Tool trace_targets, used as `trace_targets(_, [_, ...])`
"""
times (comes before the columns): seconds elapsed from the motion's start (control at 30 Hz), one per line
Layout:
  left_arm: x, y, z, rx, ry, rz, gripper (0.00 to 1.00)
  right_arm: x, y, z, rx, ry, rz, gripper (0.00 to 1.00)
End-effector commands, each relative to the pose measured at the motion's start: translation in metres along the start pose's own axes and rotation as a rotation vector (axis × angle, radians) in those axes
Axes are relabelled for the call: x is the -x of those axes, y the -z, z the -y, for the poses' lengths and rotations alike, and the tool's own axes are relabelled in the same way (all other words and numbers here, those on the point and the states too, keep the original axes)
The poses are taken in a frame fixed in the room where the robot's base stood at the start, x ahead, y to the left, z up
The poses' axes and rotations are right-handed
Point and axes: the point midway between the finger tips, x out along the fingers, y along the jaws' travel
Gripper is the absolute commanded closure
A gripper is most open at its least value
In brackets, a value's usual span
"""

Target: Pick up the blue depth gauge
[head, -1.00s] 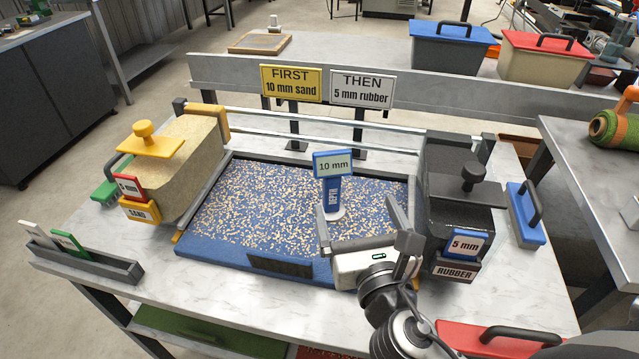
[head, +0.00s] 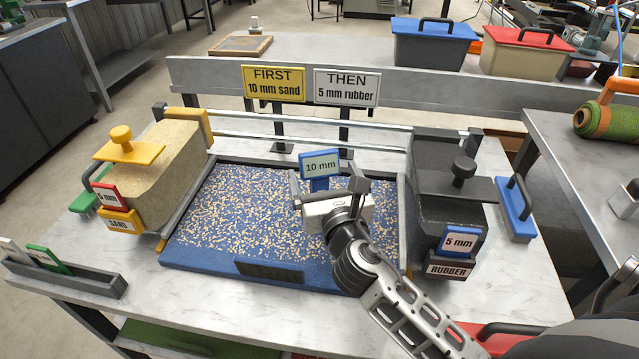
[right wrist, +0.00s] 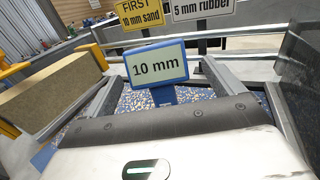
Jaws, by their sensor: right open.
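The blue depth gauge (head: 320,164) stands on the speckled blue turf tray (head: 205,262), with its "10 mm" sign at the top. Its lower part is hidden behind my right gripper in the head view. My right gripper (head: 327,184) is open at the gauge, reaching from the front right. In the right wrist view, the gauge (right wrist: 156,66) shows between the two spread fingers of the gripper (right wrist: 162,76), its base hidden by the gripper body. I cannot tell whether the fingers touch it. My left gripper is not in view.
A sand hopper (head: 168,172) stands left of the tray and a dark rubber hopper (head: 440,215) right of it. Two signs (head: 273,83) (head: 346,87) stand behind. A grey holder (head: 75,275) with tags sits at the left front. The white tabletop is clear in front.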

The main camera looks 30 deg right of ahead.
Motion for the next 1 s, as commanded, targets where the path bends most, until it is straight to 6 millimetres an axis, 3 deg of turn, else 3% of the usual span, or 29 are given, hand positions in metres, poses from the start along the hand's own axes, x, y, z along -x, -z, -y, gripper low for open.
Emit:
trace_targets(0.3, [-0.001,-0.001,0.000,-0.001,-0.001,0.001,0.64,-0.044,0.005,-0.003,-0.001,0.001,0.001,0.07])
trace_targets(0.6, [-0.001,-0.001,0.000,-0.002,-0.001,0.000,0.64,-0.048,0.006,-0.003,-0.002,0.000,-0.001,0.07])
trace_targets(0.8, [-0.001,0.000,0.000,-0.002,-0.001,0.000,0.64,-0.048,0.006,-0.003,-0.001,0.000,-0.001,0.63])
trace_targets(0.87, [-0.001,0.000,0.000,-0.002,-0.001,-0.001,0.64,-0.048,0.004,-0.003,-0.002,0.000,0.002,0.70])
trace_targets(1.0, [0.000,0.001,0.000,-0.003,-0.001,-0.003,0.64,-0.048,0.004,-0.003,-0.001,0.000,0.002,0.69])
